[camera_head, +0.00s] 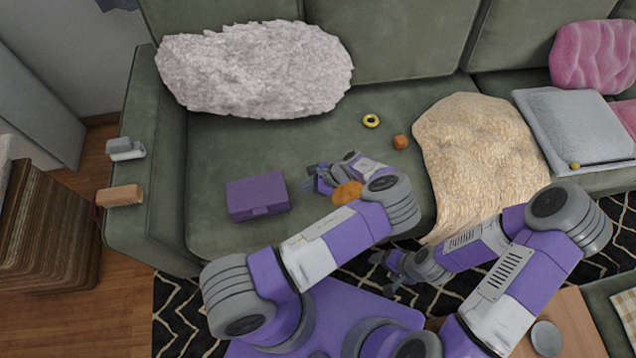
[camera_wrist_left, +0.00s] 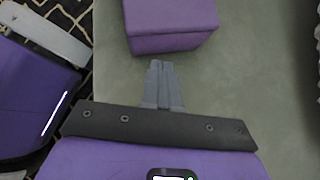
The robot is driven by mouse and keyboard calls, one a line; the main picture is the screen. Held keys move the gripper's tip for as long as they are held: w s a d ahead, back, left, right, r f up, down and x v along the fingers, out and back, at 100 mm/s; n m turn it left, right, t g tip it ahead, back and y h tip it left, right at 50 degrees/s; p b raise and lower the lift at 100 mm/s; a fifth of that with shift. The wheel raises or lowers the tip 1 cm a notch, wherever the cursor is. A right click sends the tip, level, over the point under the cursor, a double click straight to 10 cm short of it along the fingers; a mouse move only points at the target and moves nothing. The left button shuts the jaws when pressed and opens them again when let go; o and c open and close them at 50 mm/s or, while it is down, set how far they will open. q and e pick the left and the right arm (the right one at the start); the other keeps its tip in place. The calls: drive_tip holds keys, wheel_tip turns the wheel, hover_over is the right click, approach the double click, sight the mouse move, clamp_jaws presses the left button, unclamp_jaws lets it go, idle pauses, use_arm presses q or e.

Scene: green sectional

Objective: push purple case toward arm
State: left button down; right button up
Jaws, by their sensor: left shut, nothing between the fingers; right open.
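The purple case (camera_head: 258,194) lies closed on the green sofa seat, near the left armrest. My left gripper (camera_head: 312,180) is just to the right of the case, low over the seat, with a gap between them. In the left wrist view the shut, empty fingers of my left gripper (camera_wrist_left: 163,84) point toward the case (camera_wrist_left: 172,24), which sits ahead of them at the top. The left armrest (camera_head: 148,200) is beyond the case. My right gripper (camera_head: 392,270) is open, in front of the sofa above the patterned rug.
An orange-brown round item (camera_head: 348,193) lies beside my left gripper. A beige blanket (camera_head: 480,150) covers the seat to the right. Seat between the case and left armrest is clear.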

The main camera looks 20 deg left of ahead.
sight(283, 188)
use_arm(q)
drive_tip(key=shift+s+a+r+b, duration=0.1)
drive_tip(key=shift+s+a, duration=0.1)
drive_tip(key=shift+a, duration=0.4)
drive_tip(key=shift+s+a+b, duration=0.1)
drive_tip(key=shift+s+a, duration=0.15)
drive_tip(key=shift+a, duration=0.3)
drive_tip(key=shift+s+a+r+b, duration=0.1)
drive_tip(key=shift+s+a, duration=0.1)
drive_tip(key=shift+a, duration=0.4)
drive_tip(key=shift+s+a+r+p, duration=0.1)
drive_tip(key=shift+s+a+p, duration=0.2)
drive_tip(key=shift+a+p, duration=0.45)
drive_tip(key=shift+s+a, duration=0.2)
drive_tip(key=shift+a, duration=0.35)
drive_tip(key=shift+d, duration=0.1)
